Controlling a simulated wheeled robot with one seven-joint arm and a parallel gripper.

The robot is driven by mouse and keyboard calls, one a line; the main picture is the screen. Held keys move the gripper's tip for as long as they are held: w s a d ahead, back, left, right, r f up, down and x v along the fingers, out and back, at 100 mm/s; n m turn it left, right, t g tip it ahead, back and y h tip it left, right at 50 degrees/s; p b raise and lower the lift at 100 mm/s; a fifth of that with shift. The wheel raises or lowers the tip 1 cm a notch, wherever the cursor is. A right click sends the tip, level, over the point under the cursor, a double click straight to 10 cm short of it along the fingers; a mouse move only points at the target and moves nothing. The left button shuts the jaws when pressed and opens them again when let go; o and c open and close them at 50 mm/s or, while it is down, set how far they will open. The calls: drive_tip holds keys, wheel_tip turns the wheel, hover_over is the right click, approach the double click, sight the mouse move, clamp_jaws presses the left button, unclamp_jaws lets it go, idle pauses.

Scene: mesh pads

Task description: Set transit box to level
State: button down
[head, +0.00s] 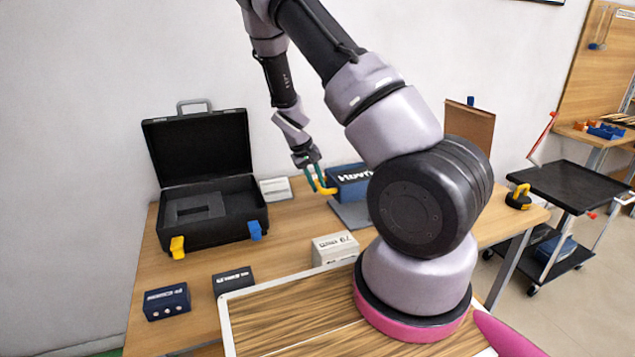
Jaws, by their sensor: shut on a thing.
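A blue box (348,182) with white lettering stands at the back of the wooden table, partly hidden by my arm. A grey mat (350,214) lies in front of it, also partly hidden. My gripper (318,184) has teal fingers and is at the blue box's left end. It is shut on a yellow part (327,191), which looks like a handle on that box; I cannot tell whether they are joined. A black case (212,236) with yellow and blue latches stands at the left, lid up, with a dark foam insert. No label shows which one is the transit box.
A light grey box (335,248), a black box (233,281) and a navy box (167,302) stand on the table's front part. A black cart (567,186) stands at the right.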

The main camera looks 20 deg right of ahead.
drive_tip(key=shift+s+a+f, duration=0.15)
drive_tip(key=shift+a+f, duration=0.15)
drive_tip(key=shift+a, duration=0.2)
drive_tip(key=c, duration=0.8)
unclamp_jaws()
drive_tip(key=shift+o, duration=0.2)
drive_tip(key=shift+d+r, duration=0.1)
drive_tip(key=v, duration=1)
drive_tip(key=shift+r, duration=0.35)
